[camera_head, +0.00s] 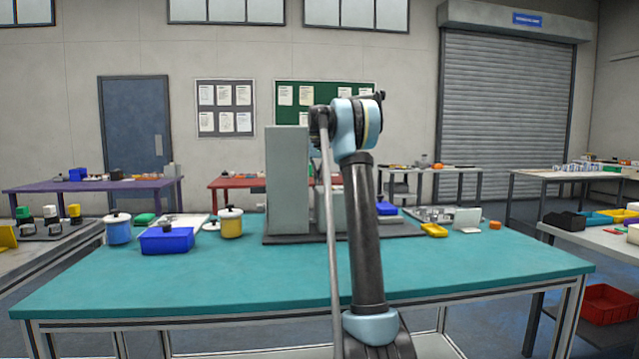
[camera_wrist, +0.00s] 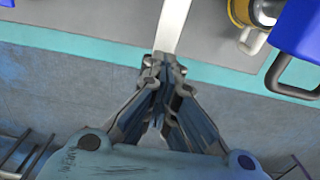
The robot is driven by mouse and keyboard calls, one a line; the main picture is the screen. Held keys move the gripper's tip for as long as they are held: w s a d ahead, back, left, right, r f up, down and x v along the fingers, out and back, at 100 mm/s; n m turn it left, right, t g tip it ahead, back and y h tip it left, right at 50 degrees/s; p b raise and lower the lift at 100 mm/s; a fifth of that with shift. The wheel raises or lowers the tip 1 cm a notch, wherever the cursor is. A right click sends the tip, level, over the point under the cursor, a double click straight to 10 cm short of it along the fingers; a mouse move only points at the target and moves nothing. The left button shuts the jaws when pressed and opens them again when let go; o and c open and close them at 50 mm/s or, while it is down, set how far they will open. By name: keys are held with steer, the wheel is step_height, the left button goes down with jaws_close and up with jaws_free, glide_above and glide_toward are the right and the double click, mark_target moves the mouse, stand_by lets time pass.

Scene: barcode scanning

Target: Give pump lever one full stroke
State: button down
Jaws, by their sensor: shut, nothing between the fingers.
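The pump appears to be the tall grey upright block (camera_head: 288,180) on a dark base plate (camera_head: 283,238) on the teal table. A long thin grey rod (camera_head: 331,220), apparently the pump lever, runs from near the top of my arm down toward the bottom of the head view. In the wrist view a pale bar (camera_wrist: 173,28), which may be the same lever, runs up from my fingertips. My gripper (camera_wrist: 164,72) is shut, its fingertips together at the bar's end; I cannot tell whether they touch it. My arm hides part of the pump in the head view.
A blue bin (camera_head: 166,241), a yellow pot (camera_head: 231,223) and a blue pot (camera_head: 118,229) stand left of the pump. A yellow tray (camera_head: 434,231) and small parts lie to the right. The front of the teal table (camera_head: 200,285) is clear.

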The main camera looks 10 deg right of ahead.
step_height(320, 180, up, 8)
steer(key=shift+f, duration=0.2)
stand_by(0.4)
stand_by(0.4)
step_height(320, 180, up, 4)
stand_by(0.4)
